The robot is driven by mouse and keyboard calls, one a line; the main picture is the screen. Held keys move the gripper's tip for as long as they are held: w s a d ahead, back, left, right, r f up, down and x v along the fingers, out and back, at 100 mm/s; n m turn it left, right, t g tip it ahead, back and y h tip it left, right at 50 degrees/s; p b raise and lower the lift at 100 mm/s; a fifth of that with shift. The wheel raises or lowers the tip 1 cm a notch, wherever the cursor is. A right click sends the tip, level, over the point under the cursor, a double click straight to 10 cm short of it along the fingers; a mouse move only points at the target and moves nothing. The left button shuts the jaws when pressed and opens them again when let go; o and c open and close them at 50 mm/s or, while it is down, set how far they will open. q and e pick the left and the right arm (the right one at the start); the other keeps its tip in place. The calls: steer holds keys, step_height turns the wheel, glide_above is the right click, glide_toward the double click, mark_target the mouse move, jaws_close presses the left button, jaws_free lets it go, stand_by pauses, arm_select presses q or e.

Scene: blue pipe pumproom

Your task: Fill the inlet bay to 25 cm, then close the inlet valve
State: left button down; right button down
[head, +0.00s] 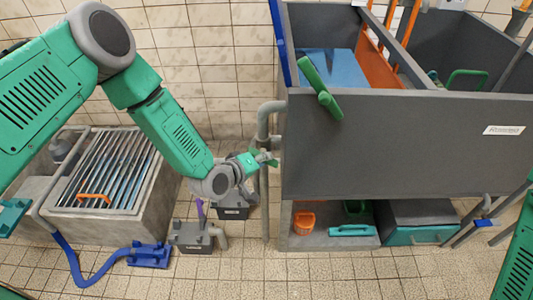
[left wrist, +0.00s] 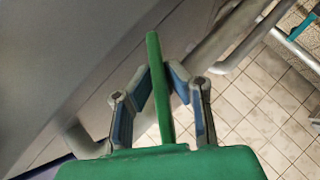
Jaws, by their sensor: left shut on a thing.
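The grey tank (head: 400,146) stands at the right of the head view with open bays. The left bay shows a flat blue surface (head: 333,70), seemingly water; I cannot read its level. A grey pipe (head: 263,125) runs down the tank's left side. My left gripper (head: 263,160) is beside this pipe. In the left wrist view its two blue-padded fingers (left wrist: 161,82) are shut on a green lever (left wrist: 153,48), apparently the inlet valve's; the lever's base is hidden. Another green handle (head: 320,88) sits at the tank's front rim. My right gripper is not in view.
A grated concrete pit (head: 105,170) with an orange handle stands at left. A blue hose (head: 75,268) and grey pumps (head: 193,237) lie on the tiled floor. An orange bucket (head: 304,222) stands under the tank. The front floor is mostly clear.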

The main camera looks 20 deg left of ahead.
arm_select(q)
steer(key=shift+w+a+r+y+p, duration=0.1)
steer(key=shift+w+a+y+p, duration=0.1)
steer(key=shift+a+y+p, duration=0.15)
steer(key=shift+a, duration=0.1)
steer(key=c, duration=1.6)
jaws_free()
steer(key=shift+s+a+r, duration=0.1)
steer(key=shift+s+a, duration=0.05)
steer(key=shift+s, duration=0.25)
steer(key=v, duration=1.1)
steer(key=shift+a+r, duration=0.15)
steer(key=shift+a, duration=0.15)
steer(key=shift+s+d, duration=0.1)
